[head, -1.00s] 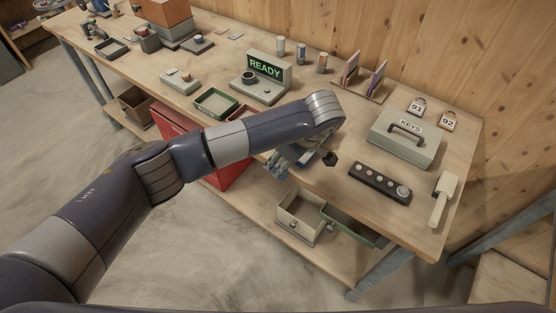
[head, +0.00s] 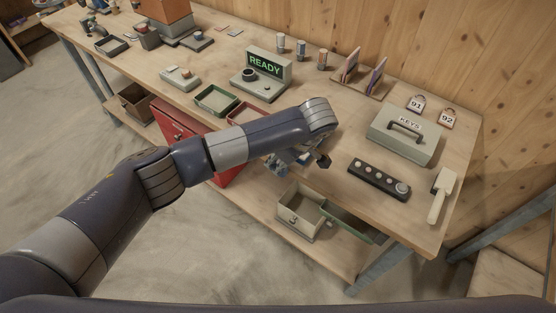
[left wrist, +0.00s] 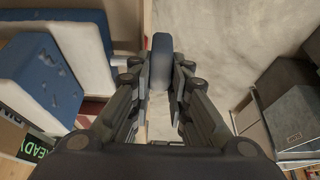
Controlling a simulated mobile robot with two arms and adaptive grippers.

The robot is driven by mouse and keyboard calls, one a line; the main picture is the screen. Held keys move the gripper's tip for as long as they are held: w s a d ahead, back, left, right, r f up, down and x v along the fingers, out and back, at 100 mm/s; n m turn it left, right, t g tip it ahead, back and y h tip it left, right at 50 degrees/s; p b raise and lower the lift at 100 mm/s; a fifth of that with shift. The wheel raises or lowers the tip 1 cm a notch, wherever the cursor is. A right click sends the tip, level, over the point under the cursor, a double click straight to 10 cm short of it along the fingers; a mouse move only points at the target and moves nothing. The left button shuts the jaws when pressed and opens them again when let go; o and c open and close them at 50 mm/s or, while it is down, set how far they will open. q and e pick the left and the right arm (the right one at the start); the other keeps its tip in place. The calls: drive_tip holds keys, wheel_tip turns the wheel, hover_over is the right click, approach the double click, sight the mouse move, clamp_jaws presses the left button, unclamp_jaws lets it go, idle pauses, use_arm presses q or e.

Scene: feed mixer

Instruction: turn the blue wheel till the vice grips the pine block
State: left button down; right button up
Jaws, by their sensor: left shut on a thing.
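In the left wrist view, the rim of the blue wheel (left wrist: 161,48) shows edge-on as a dark blue-grey upright piece between the fingers of my left gripper (left wrist: 160,78), which is shut on it. The blue and pale grey vice (left wrist: 42,78) is at the left of that view. In the head view my left gripper (head: 274,166) is at the bench's front edge, partly hidden by my own arm. A bit of the blue vice (head: 306,157) shows beside it. I cannot make out the pine block or the jaw gap. My right gripper is not in view.
Behind my arm stand the READY display unit (head: 265,75) and a green tray (head: 216,100). To the right are a black button strip (head: 378,179), the KEYS box (head: 404,137) and a pale-handled tool (head: 440,194). An open drawer box (head: 298,214) is on the lower shelf.

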use_arm(q)
drive_tip(key=t+y+b, duration=0.1)
drive_tip(key=b, duration=0.1)
drive_tip(key=y+b, duration=0.1)
drive_tip(key=b, duration=0.2)
drive_tip(key=d+t+y+b, duration=0.1)
drive_tip(key=b, duration=0.1)
drive_tip(key=shift+s+f+t+y+b, duration=0.3)
drive_tip(key=shift+f+b, duration=0.05)
drive_tip(key=shift+s+d+t+y+b, duration=0.15)
drive_tip(key=shift+d+t+y+b, duration=0.05)
drive_tip(key=shift+t+y+b, duration=0.6)
drive_tip(key=shift+r, duration=0.1)
drive_tip(key=c, duration=1.5)
unclamp_jaws()
drive_tip(key=shift+r, duration=0.1)
wheel_tip(320, 180, up, 10)
drive_tip(key=shift+f, duration=0.1)
